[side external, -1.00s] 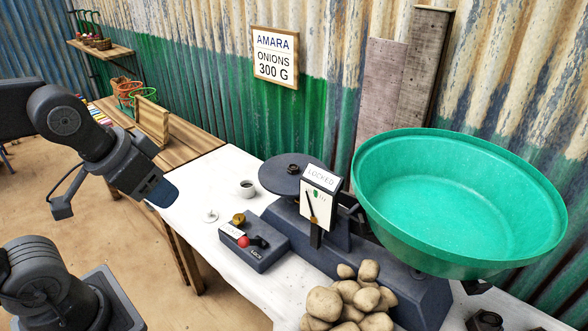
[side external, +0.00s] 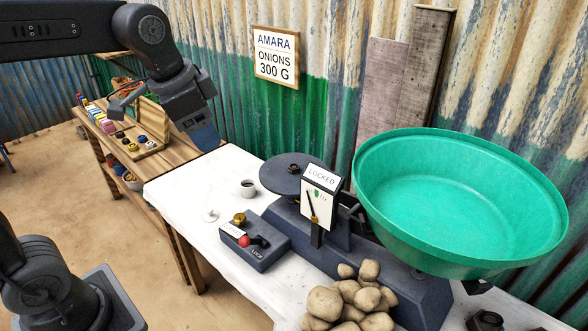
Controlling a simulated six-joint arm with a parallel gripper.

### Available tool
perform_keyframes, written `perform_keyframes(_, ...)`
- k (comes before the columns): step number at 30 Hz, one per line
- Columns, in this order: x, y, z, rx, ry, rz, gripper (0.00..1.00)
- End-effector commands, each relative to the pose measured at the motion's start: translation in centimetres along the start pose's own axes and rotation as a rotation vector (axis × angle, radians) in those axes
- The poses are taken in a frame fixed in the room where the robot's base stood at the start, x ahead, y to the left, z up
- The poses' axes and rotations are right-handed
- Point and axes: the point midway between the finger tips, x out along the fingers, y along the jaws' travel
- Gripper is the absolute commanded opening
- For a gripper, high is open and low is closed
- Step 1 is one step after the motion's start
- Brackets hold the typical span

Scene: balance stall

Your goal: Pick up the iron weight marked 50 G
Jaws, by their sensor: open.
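No 50 G mark can be read on any weight in view. Small dark weights (side external: 140,140) sit in a wooden rack on the wooden bench at the left, some with coloured parts. Another dark weight (side external: 293,168) lies on the scale's round dark plate (side external: 272,182). A dark piece (side external: 487,319) shows at the bottom right edge. My gripper (side external: 205,138) is open and points down, in the air in front of the rack's right side and the bench. Nothing shows held in it, though its fingertips are hard to make out.
The scale carries a large green pan (side external: 460,200) and a sign reading LOCKED (side external: 321,177). A lock box (side external: 255,245) with a red knob, a small cup (side external: 248,188) and a brass piece (side external: 239,219) are on the white table (side external: 190,200).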

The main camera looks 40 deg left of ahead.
Motion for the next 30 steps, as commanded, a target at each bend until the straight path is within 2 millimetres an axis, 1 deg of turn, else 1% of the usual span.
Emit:
perform_keyframes(1, 0.5, -1.2, -2.0, 0.073, -0.028, 0.012, 0.61)
perform_keyframes(3, 1.0, -2.7, -4.5, 0.181, -0.056, 0.03, 0.61)
perform_keyframes(5, 1.8, -3.9, -6.5, 0.273, -0.08, 0.048, 0.61)
perform_keyframes(6, 2.4, -4.7, -7.8, 0.335, -0.095, 0.061, 0.61)
perform_keyframes(8, 3.5, -5.9, -9.6, 0.429, -0.115, 0.083, 0.61)
perform_keyframes(9, 4.3, -6.7, -10.7, 0.491, -0.128, 0.099, 0.61)
perform_keyframes(11, 5.8, -7.8, -12.3, 0.583, -0.145, 0.125, 0.61)
perform_keyframes(12, 6.8, -8.5, -13.3, 0.644, -0.155, 0.143, 0.61)
perform_keyframes(14, 8.6, -9.6, -14.6, 0.735, -0.168, 0.173, 0.61)
perform_keyframes(15, 9.8, -10.2, -15.3, 0.795, -0.176, 0.193, 0.61)
perform_keyframes(18, 12.7, -11.5, -16.7, 0.931, -0.189, 0.243, 0.61)
perform_keyframes(21, 15.1, -12.4, -17.6, 1.039, -0.194, 0.284, 0.61)
perform_keyframes(24, 16.7, -12.9, -17.9, 1.11, -0.195, 0.311, 0.61)
perform_keyframes(30, 18.6, -13.0, -17.8, 1.158, -0.195, 0.331, 0.61)
